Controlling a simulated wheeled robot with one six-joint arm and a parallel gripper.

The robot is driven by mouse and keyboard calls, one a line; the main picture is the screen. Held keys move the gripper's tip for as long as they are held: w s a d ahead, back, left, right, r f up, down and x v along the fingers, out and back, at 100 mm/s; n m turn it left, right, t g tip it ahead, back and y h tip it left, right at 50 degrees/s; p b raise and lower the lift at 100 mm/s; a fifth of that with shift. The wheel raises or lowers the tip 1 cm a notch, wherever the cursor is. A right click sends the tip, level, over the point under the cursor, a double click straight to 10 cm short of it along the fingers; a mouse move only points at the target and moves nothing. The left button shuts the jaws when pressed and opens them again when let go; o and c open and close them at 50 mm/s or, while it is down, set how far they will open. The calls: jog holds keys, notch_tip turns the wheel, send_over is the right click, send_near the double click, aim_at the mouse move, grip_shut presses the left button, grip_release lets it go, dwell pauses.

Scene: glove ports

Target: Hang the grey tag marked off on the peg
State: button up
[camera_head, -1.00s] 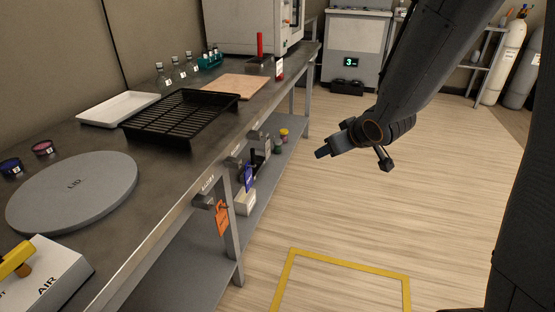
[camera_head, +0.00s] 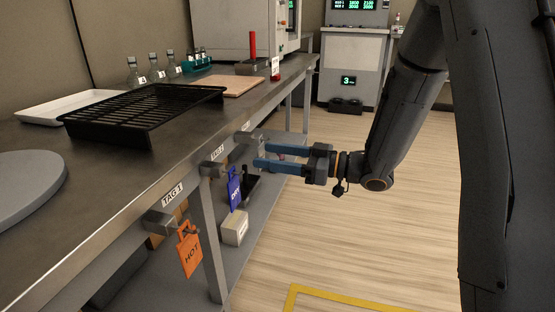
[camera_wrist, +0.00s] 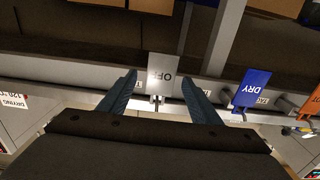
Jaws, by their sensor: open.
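The grey tag marked OFF (camera_wrist: 163,72) hangs at the bench's front edge in the wrist view, its lettering upside down there. My gripper (camera_wrist: 160,80) is open, with one blue finger on each side of the tag and a visible gap to each. In the head view my gripper (camera_head: 260,156) points left toward the bench edge at the third tag peg (camera_head: 248,135). The fingers hide most of the grey tag there. I cannot tell how deep the tag sits between the fingers.
A blue DRY tag (camera_head: 234,188) and an orange HOT tag (camera_head: 190,250) hang from the nearer pegs. A lower shelf holds a pale box (camera_head: 235,228). A black rack (camera_head: 146,112) and a wooden board (camera_head: 232,86) lie on the bench. The floor at right is clear.

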aim_at(262, 152)
jog(key=b+x, duration=0.1)
jog(key=x, duration=0.5)
jog(key=shift+a+b, duration=0.3)
jog(key=shift+a, duration=0.05)
jog(key=c, duration=1.1)
jog(key=shift+w+r+p, duration=0.1)
jog(key=shift+r+p, duration=0.25)
jog(key=shift+p, duration=0.2)
jog(key=shift+d+r, duration=0.1)
jog(key=shift+d, duration=0.05)
jog(key=shift+d+p, duration=0.4)
jog(key=shift+d, duration=0.15)
jog(key=shift+c, duration=0.5)
jog(key=shift+s+d, duration=0.1)
jog(key=shift+s, duration=0.2)
